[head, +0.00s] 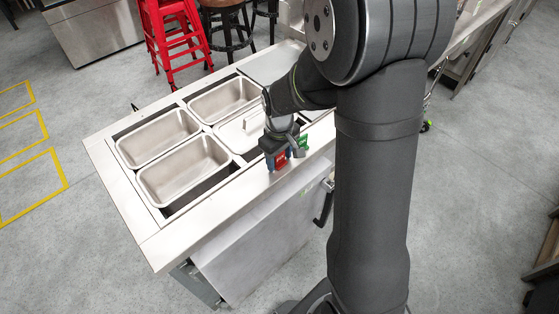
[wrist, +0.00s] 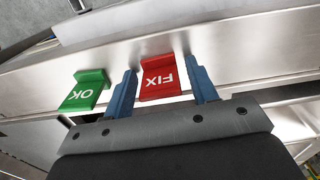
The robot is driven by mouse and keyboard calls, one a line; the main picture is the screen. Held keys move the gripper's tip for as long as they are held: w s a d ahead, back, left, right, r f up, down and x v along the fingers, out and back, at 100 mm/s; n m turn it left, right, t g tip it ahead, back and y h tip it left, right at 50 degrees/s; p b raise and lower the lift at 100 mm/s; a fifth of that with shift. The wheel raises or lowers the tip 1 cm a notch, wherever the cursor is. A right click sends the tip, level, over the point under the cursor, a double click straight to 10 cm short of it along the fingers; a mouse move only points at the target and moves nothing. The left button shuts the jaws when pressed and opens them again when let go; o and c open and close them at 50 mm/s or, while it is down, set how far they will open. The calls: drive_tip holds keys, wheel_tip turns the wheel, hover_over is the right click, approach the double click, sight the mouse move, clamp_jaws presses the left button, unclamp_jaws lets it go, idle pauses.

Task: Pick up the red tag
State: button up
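The red tag (wrist: 160,77), marked FIX, is a bent plate standing on the metal counter rim. In the wrist view it lies between the two blue fingers of my gripper (wrist: 160,68), with narrow gaps at the sides. The fingers look open around it; I see no clear contact. In the head view, my gripper (head: 274,155) points down at the counter's near edge. The red tag (head: 281,160) shows just beside the fingers, and part of it is hidden.
A green tag (wrist: 85,90) marked OK stands close to the left of my gripper in the wrist view; it also shows in the head view (head: 303,142). The counter (head: 225,207) holds several metal pans (head: 158,137).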

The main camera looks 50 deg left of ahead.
drive_tip(key=c, duration=0.8)
drive_tip(key=shift+o, duration=0.2)
drive_tip(key=shift+r, duration=0.15)
